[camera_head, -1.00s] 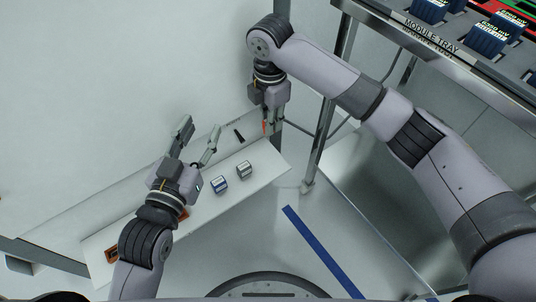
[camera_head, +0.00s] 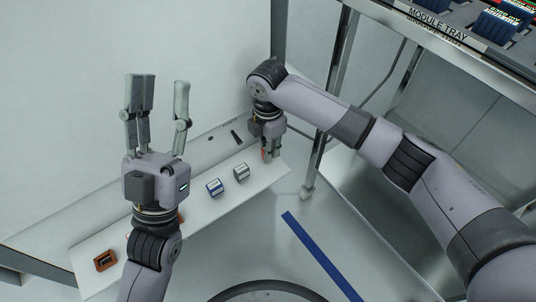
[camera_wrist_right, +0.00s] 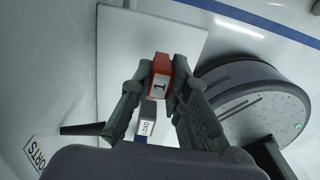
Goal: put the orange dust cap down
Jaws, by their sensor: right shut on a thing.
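The orange dust cap (camera_wrist_right: 160,68), with a white label reading 1, is between the fingers of my right gripper (camera_wrist_right: 158,92) in the right wrist view. In the head view, my right gripper (camera_head: 270,156) is shut on it over the right end of the white shelf board (camera_head: 258,181). Only a sliver of the cap (camera_head: 264,155) shows there. I cannot tell whether the cap touches the board. My left gripper (camera_head: 157,115) is open and empty, fingers pointing up in the picture, over the left part of the board.
A blue block (camera_head: 214,188) and a grey block (camera_head: 241,172) stand on the board left of my right gripper. A dark item (camera_head: 237,137) lies behind them. An orange-brown holder (camera_head: 105,261) is at the left end. A module tray rack stands at upper right.

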